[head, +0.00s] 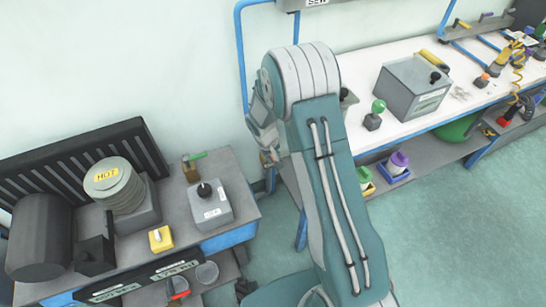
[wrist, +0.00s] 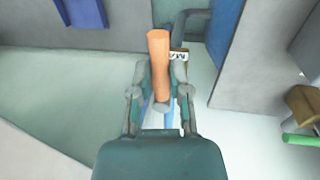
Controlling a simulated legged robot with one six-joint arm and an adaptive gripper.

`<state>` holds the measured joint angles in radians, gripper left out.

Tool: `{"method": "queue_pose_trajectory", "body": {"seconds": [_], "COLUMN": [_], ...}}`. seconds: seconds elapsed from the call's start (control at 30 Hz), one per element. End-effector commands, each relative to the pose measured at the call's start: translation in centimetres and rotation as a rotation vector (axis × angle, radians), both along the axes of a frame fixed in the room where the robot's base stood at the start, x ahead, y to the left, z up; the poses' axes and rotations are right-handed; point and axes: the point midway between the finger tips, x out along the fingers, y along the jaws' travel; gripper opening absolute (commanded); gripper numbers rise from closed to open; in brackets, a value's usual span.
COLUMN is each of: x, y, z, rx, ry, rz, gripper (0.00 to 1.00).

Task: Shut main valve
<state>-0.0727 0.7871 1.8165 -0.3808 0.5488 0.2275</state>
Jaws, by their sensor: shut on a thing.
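In the wrist view an orange handle (wrist: 158,50) stands between my two fingers, with a grey rounded end at its lower part. A white label (wrist: 179,56) partly reading "MA" shows just behind it, cut off by my finger. My gripper (wrist: 161,82) is closed on the orange handle, with a finger on each side. In the head view my gripper (head: 267,152) is beside the left bench, partly behind my arm. The orange handle cannot be made out clearly in that view. A blue pipe lies behind the handle.
A valve with a green handle (head: 195,156) stands at the back of the left bench (head: 235,190); its handle (wrist: 302,140) also shows at right in the wrist view. A grey box (head: 211,204) sits in front of it. A white workbench (head: 385,58) stands at right.

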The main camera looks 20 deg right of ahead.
Motion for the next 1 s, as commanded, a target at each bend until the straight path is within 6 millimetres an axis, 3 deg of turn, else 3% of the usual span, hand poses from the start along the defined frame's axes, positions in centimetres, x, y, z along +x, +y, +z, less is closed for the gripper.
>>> {"method": "queue_pose_trajectory", "body": {"seconds": [0.7, 1.0], "x": [0.6, 0.8], "y": [-2.1, -2.5], "z": [-0.2, -0.2], "rx": [0.001, 0.001], "ry": [0.003, 0.005], "rz": [0.419, 0.504], "gripper": [0.00, 0.00]}}
